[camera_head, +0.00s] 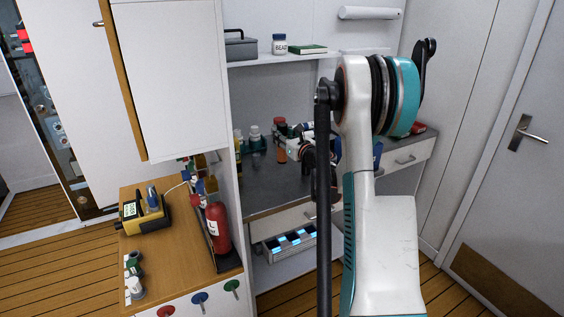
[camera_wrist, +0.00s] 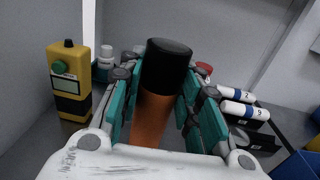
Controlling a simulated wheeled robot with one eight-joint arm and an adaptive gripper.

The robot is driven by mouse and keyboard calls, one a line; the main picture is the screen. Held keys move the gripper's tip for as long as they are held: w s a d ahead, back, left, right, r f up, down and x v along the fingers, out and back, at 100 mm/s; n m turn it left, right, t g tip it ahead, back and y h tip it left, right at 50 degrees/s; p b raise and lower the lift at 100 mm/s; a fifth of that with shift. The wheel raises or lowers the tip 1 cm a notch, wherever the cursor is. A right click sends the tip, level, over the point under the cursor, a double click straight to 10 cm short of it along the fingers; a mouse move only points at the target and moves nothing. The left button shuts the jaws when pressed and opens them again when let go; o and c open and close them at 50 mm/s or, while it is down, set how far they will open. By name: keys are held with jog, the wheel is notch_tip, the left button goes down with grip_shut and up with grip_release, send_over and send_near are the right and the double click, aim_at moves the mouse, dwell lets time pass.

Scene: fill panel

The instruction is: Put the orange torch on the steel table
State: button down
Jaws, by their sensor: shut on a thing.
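The orange torch (camera_wrist: 152,118), an orange cylinder with a black end, is between the teal-padded fingers of my gripper (camera_wrist: 160,80) in the wrist view. My gripper is shut on it. The fingers hide part of its sides. In the head view my gripper (camera_head: 308,152) is over the dark grey steel table (camera_head: 262,188), partly hidden behind my own arm. The table also shows in the wrist view (camera_wrist: 40,145). I cannot tell whether the torch touches it.
In the wrist view a yellow-black device (camera_wrist: 68,85) stands left, a white bottle (camera_wrist: 105,65) behind, and numbered white cylinders (camera_wrist: 240,108) right. In the head view a shelf (camera_head: 300,58) hangs above the table, and a drawer (camera_head: 290,242) stands open below. The table's front left looks clear.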

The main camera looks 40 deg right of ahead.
aim_at(285, 157)
notch_tip(285, 157, down, 9)
jog(key=b, duration=0.2)
jog(key=shift+r+b, duration=0.1)
jog(key=shift+b, duration=0.25)
jog(key=shift+r, duration=0.1)
jog(key=c, duration=1.6)
grip_release()
jog(key=shift+f, duration=0.2)
jog(key=o, duration=0.4)
jog(key=shift+r, duration=0.1)
jog(key=shift+r, duration=0.15)
jog(key=s+p, duration=0.1)
jog(key=s, duration=0.3)
jog(key=s+a, duration=0.1)
jog(key=s, duration=0.3)
jog(key=s+a+p, duration=0.1)
jog(key=s, duration=0.3)
jog(key=shift+p, duration=0.35)
